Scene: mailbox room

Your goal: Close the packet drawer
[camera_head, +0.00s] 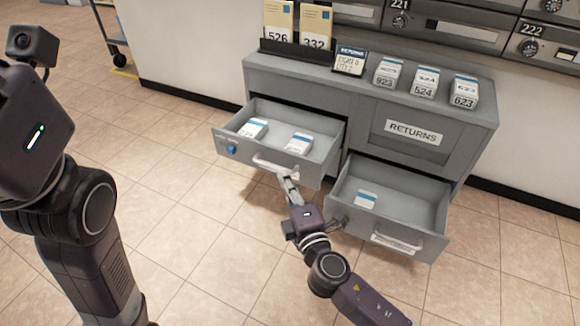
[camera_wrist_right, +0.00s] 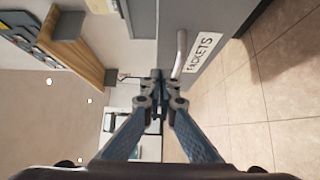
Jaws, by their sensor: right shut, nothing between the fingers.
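The packet drawer (camera_head: 228,149) is the upper left drawer of the grey cabinet, pulled open, with white packets inside. Its handle (camera_head: 273,166) is on the front, and a blue knob sits at the front's left end. In the right wrist view, its PACKETS label (camera_wrist_right: 202,53) and handle (camera_wrist_right: 181,48) show close to the fingertips. My right gripper (camera_head: 285,178) is shut and empty at the drawer front, beside the handle; I cannot tell if it touches. It also shows in the right wrist view (camera_wrist_right: 158,82). My left arm is at the left edge; its fingers are out of view.
A second open drawer (camera_head: 440,222), lower right, sticks out beside my right arm, with a white packet in it. A RETURNS panel (camera_head: 413,132) is above it. Small numbered boxes (camera_head: 425,82) and a sign (camera_head: 350,61) stand on top.

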